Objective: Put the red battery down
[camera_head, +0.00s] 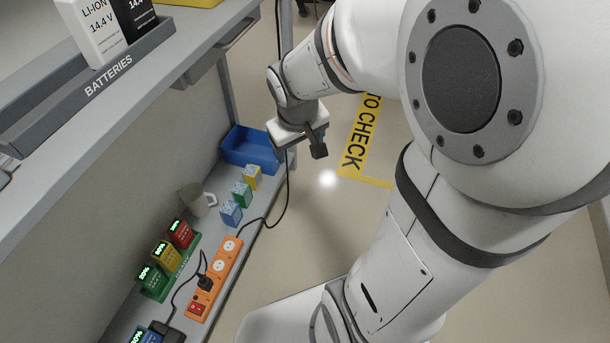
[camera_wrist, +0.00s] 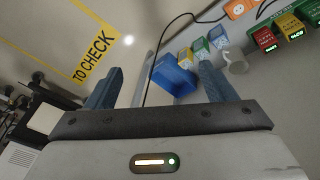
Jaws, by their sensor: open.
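The red battery (camera_head: 180,233) stands upright at the far end of a row of batteries in a green holder (camera_head: 173,279) on the lower shelf. Its display is lit green. It also shows in the wrist view (camera_wrist: 265,39), at upper right beside the yellow battery (camera_wrist: 289,27). My gripper (camera_head: 303,147) is above and beyond the batteries, near the blue bin, and apart from the red battery. In the wrist view its two fingers (camera_wrist: 160,82) are spread wide with nothing between them.
The blue bin (camera_head: 246,160), several small coloured boxes (camera_head: 242,196), a grey mug (camera_head: 195,199) and an orange power strip (camera_head: 216,274) with cables occupy the lower shelf. A BATTERIES tray (camera_head: 110,88) sits on the upper shelf. The floor near the TO CHECK marking (camera_head: 361,135) is clear.

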